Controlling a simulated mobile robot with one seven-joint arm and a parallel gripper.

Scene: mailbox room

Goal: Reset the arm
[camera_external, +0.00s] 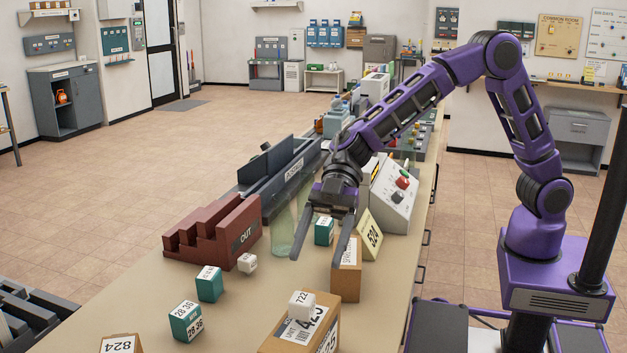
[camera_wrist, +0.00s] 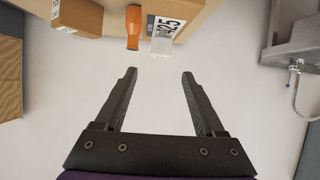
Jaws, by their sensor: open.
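My purple arm reaches left over the long beige counter (camera_external: 235,318). My gripper (camera_external: 319,246) points down above the counter's near part, beside a brown box (camera_external: 346,282). Its two dark fingers are apart with nothing between them. The wrist view also shows the gripper (camera_wrist: 158,73) open and empty. At that view's top are an orange bottle (camera_wrist: 133,27), a small pale block (camera_wrist: 161,45) and a box with a printed label (camera_wrist: 185,12). I cannot tell the exact height of the fingertips above the counter.
Around the gripper stand a clear greenish vessel (camera_external: 286,232), a small teal box (camera_external: 324,231), a yellow tag (camera_external: 370,236) and a grey control box (camera_external: 393,196). A dark red rack (camera_external: 208,236) stands left. A large labelled carton (camera_external: 300,336) is in front.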

